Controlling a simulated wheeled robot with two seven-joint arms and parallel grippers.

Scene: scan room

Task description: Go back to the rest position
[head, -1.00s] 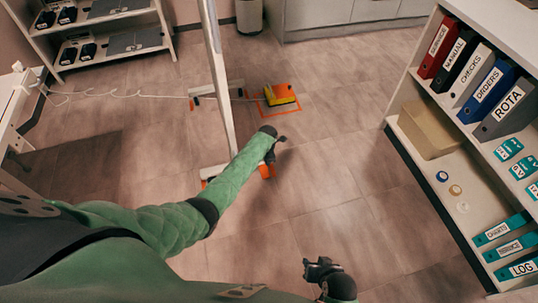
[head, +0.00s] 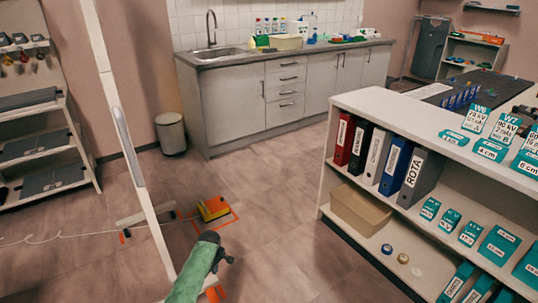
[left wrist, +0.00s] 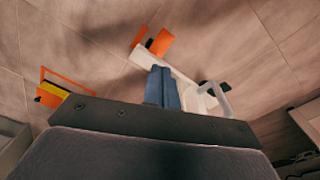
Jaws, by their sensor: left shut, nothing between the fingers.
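My left arm, in a green sleeve, comes in at the bottom of the head view. Its dark gripper (head: 224,258) hangs over the floor, just right of the foot of a white post (head: 140,165). In the left wrist view the two blue-grey fingers (left wrist: 162,84) are together with nothing between them. Behind them are a white foot of the post and its orange end (left wrist: 160,42). My right gripper is out of view.
A yellow device (head: 213,208) stands within an orange floor outline. A white shelf unit (head: 345,98) with binders is at the right. A sink counter (head: 235,105) and a bin (head: 170,133) are at the back. Tiled floor (head: 285,225) is open between them.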

